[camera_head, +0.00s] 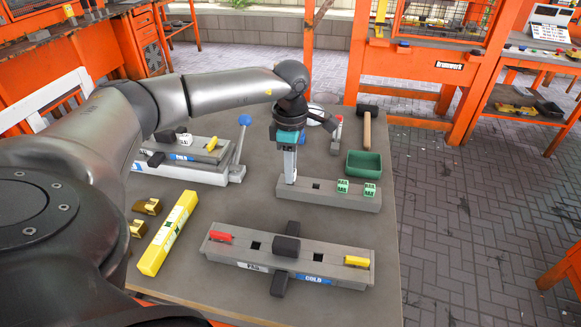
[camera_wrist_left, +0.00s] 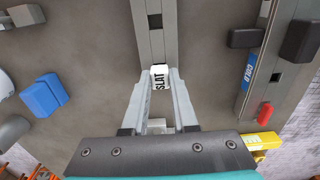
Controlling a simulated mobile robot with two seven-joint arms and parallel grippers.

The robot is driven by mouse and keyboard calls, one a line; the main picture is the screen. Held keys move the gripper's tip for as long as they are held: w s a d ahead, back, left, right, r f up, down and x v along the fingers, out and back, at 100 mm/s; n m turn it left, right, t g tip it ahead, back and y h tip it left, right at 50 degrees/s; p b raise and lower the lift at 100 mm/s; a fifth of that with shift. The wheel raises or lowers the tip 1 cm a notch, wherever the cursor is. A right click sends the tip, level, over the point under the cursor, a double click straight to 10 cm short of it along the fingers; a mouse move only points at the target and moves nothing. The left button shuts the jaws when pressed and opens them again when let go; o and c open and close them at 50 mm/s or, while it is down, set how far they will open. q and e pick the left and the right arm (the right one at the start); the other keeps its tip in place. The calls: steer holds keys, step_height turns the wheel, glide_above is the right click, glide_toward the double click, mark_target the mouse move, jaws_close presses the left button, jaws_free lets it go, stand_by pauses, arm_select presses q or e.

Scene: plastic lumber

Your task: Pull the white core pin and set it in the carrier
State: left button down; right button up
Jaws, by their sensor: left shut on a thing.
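The white core pin (camera_wrist_left: 160,77), lettered SLAT, is between the fingertips of my left gripper (camera_wrist_left: 160,88), which is shut on it. In the head view the left gripper (camera_head: 289,178) points down at the left end of the long grey carrier (camera_head: 320,200). The carrier (camera_wrist_left: 156,45) runs away from the fingertips in the left wrist view. Two green lettered pins (camera_head: 343,186) stand at its right end, and a dark empty hole lies between. I cannot tell whether the white pin is in a hole or above it. My right gripper is not in view.
A grey mould (camera_head: 320,255) with red and yellow pins and a black clamp lies in front. Another block (camera_head: 190,172) with a blue-knobbed lever stands behind left. A yellow bar (camera_head: 168,233), green bin (camera_head: 364,163) and mallet (camera_head: 367,125) lie around. The table's front right is bare.

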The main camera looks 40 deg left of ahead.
arm_select(q)
steer(key=shift+f+b, duration=0.45)
steer(key=shift+f, duration=0.3)
steer(key=shift+c, duration=1.1)
jaws_free()
steer(key=shift+r, duration=0.1)
step_height(320, 180, up, 7)
steer(key=p, duration=0.6)
steer(key=shift+s, duration=0.1)
